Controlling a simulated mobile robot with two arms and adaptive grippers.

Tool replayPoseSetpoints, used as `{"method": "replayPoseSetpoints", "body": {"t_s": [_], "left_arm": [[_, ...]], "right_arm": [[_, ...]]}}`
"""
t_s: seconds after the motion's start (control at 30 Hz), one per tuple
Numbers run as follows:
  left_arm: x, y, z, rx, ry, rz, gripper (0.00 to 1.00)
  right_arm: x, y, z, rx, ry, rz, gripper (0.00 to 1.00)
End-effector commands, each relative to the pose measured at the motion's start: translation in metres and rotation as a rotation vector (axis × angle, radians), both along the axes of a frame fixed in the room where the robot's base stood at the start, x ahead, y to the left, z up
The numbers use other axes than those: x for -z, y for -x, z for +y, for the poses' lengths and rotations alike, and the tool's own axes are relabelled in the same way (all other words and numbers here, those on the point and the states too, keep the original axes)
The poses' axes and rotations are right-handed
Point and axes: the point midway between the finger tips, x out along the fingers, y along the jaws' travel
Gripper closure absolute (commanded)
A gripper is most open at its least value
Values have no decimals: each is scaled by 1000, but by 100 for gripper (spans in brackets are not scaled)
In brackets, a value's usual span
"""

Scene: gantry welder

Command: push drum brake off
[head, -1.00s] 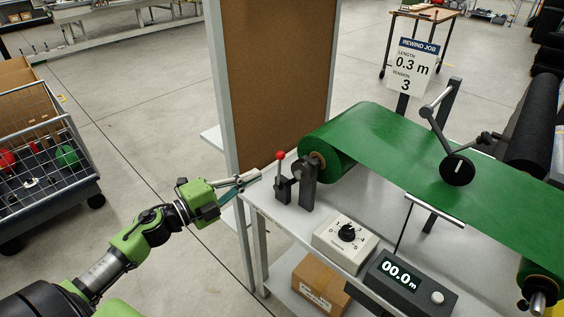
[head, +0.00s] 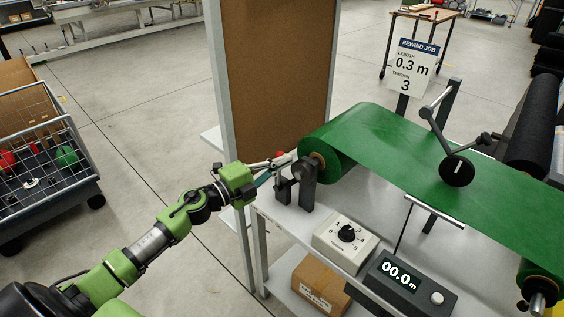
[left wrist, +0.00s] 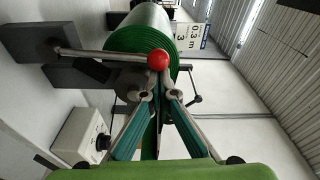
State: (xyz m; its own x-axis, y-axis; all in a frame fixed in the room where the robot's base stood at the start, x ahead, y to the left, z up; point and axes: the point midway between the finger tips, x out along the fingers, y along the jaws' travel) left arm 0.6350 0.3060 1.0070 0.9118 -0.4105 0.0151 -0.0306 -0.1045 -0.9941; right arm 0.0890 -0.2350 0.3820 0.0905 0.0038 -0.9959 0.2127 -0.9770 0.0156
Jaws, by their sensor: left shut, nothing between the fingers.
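The brake lever has a red ball knob, which shows just past my fingertips in the left wrist view (left wrist: 158,61). In the head view the red knob (head: 280,154) is partly hidden by my gripper. The lever stands on a dark block (head: 283,189) beside the green drum roll (head: 322,143); the roll also shows in the left wrist view (left wrist: 145,35). My left gripper (head: 284,160) is shut and empty, at the height of the knob. Its fingertips (left wrist: 157,95) are very close to the knob; I cannot tell whether they touch it. My right gripper is not in view.
A tension dial box (head: 345,240) and a length counter (head: 408,284) reading 00.0 m stand on the bench front. Green sheet (head: 420,160) runs right from the roll under a measuring wheel (head: 457,170). A brown board (head: 275,80) stands behind my gripper.

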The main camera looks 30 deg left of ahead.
Motion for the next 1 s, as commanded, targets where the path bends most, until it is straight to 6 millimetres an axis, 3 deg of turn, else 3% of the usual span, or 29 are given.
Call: {"method": "replayPoseSetpoints", "body": {"t_s": [0.57, 1.0], "left_arm": [[-2, -3, 8, -1, 57, 16, 100], [-4, -15, 52, -3, 368, 105, 100]], "right_arm": [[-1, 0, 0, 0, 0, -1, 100], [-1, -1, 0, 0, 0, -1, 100]]}}
